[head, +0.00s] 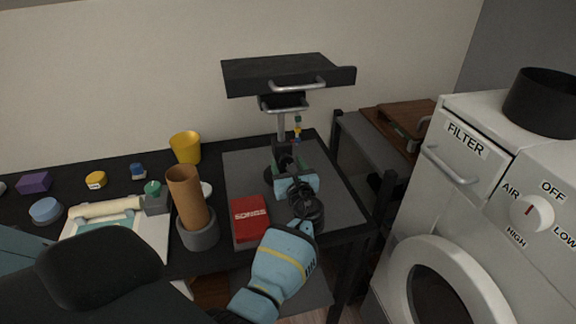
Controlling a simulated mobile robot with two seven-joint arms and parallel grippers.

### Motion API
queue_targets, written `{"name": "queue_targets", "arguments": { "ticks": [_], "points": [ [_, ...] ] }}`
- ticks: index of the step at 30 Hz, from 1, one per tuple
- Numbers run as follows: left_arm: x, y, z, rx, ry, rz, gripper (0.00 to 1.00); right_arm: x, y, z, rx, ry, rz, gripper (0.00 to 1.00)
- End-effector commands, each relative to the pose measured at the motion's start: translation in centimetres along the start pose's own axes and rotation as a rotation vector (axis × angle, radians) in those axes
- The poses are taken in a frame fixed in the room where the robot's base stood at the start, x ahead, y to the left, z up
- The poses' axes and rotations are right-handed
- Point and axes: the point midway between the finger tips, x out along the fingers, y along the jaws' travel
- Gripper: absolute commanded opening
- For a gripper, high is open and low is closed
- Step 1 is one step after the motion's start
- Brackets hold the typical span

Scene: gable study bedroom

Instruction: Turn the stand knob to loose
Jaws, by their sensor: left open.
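The stand has a flat black top (285,73) with a metal handle at its front and a grey post (282,125) rising from the desk. A small strip of green, yellow and blue marks (297,127) shows just right of the post. My left gripper (286,162) is open, with its dark fingers close in front of the lower post. The hand and wrist cover part of the stand's foot. I cannot make out the knob or tell its setting, nor whether the fingers touch it. My right gripper is not in view.
A red book (250,217) marked SONGS and a brown cylinder (187,197) in a grey holder stand left of my wrist. A yellow cup (185,147) is behind them. A low shelf unit (376,150) and a white washer-like machine (462,199) stand on the right.

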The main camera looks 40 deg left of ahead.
Motion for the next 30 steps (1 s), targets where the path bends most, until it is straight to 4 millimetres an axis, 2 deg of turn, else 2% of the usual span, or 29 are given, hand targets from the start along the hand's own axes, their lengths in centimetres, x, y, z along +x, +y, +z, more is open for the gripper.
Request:
{"name": "queue_targets", "arguments": {
  "ticks": [8, 18, 30],
  "points": [
    [0.18, -0.01, 0.03, -0.001, 0.0, 0.0, 0.59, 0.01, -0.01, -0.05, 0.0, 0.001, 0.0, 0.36],
    [0.16, -0.01, 0.02, -0.001, 0.0, 0.0, 0.16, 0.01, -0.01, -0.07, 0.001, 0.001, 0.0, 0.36],
    [0.15, 0.0, -0.11, -0.073, 0.0, 0.0, 0.15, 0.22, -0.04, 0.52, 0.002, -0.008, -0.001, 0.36]
  ]
}}
